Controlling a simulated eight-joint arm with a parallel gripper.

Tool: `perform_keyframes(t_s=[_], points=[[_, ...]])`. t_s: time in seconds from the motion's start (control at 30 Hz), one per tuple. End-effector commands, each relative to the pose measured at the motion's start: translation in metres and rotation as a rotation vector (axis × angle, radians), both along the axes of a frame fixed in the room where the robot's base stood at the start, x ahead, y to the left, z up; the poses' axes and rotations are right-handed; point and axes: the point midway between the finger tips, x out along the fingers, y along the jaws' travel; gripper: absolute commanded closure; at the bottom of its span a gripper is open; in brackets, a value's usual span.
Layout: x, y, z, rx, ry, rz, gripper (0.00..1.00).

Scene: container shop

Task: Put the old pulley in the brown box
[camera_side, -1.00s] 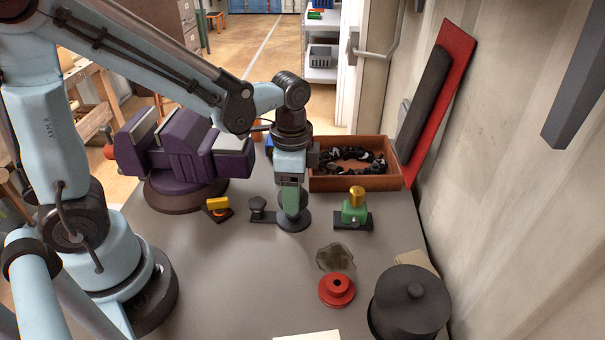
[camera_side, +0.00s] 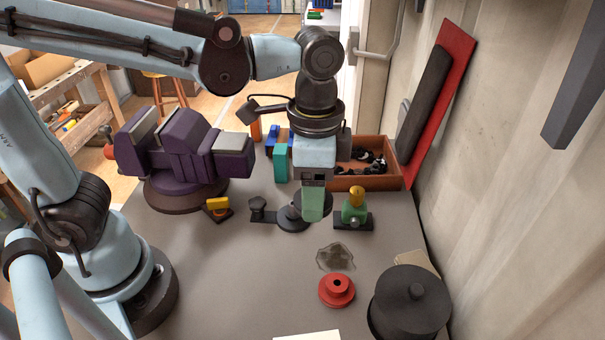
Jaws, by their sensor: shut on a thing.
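My gripper (camera_side: 313,207) is upright above the middle of the bench, with a green finger facing the camera. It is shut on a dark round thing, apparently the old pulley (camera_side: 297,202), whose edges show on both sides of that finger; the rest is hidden. The held thing is above and overlaps in view a flat dark disc (camera_side: 291,222) of a fixture on the bench; I cannot tell the gap. The brown box (camera_side: 378,183) stands behind and right of my gripper, with black ring-like pieces inside. My wrist hides its left part.
A purple vise (camera_side: 180,150) is at left. A red hubbed part (camera_side: 337,290) and a dark lidded pot (camera_side: 410,305) are in front. The wall closes the right side.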

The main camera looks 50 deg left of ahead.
Motion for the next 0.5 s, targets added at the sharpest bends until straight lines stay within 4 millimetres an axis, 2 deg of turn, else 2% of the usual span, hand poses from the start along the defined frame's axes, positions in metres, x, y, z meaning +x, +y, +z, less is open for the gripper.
perform_keyframes(t_s=[0.03,0.2,0.5], points=[[0.015,0.000,0.003,0.000,0.000,0.010,0.78],[0.064,0.001,0.010,-0.001,-0.001,0.030,0.78],[0.144,0.016,0.005,-0.001,-0.001,0.064,0.78]])
